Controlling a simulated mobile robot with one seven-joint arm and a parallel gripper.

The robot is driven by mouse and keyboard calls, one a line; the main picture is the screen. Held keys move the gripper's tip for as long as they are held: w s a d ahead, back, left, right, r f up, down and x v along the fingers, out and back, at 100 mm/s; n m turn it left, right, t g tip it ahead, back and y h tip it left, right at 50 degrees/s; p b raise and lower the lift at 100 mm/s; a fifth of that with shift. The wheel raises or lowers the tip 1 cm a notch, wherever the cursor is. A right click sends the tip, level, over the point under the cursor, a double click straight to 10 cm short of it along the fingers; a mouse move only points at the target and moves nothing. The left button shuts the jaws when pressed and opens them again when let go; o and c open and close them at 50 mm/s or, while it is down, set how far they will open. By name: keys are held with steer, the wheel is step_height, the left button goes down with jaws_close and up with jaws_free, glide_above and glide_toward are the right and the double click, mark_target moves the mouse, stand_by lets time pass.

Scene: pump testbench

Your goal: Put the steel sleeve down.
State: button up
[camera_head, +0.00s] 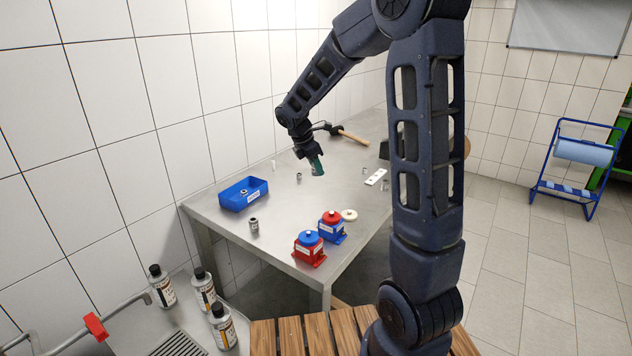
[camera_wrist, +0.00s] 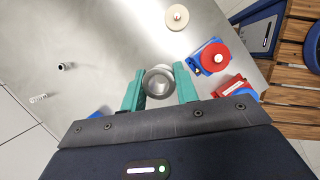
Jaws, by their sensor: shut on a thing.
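The steel sleeve (camera_wrist: 160,82) shows in the wrist view as a grey round metal part with a dark bore. It sits between the two teal fingers of my gripper (camera_wrist: 160,92), which is shut on it. In the head view my gripper (camera_head: 317,168) hangs over the metal table (camera_head: 340,195), fingers pointing down. The sleeve cannot be made out there. How far it is above the table is hard to tell, but the tabletop shows behind it in the wrist view.
A blue bin (camera_head: 232,204) with a metal part stands left. A red block with blue knob (camera_head: 309,250), a blue block with red knob (camera_head: 332,228) and a cream disc (camera_head: 349,215) stand in front. A small metal part (camera_head: 298,177) is left of my gripper; a hammer (camera_head: 352,136) lies behind.

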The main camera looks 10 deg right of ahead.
steer(key=shift+r, duration=0.5)
steer(key=shift+w+a+r, duration=0.1)
steer(key=shift+a+r, duration=0.1)
steer(key=shift+a, duration=0.05)
steer(key=w+a+n+t+y, duration=0.2)
steer(key=w+a+n, duration=0.2)
steer(key=a+n, duration=0.75)
steer(key=m, duration=0.4)
glide_toward(275, 214)
steer(key=x, duration=0.6)
steer(key=shift+w, duration=0.1)
steer(key=shift+f, duration=0.15)
steer(key=o, duration=1.1)
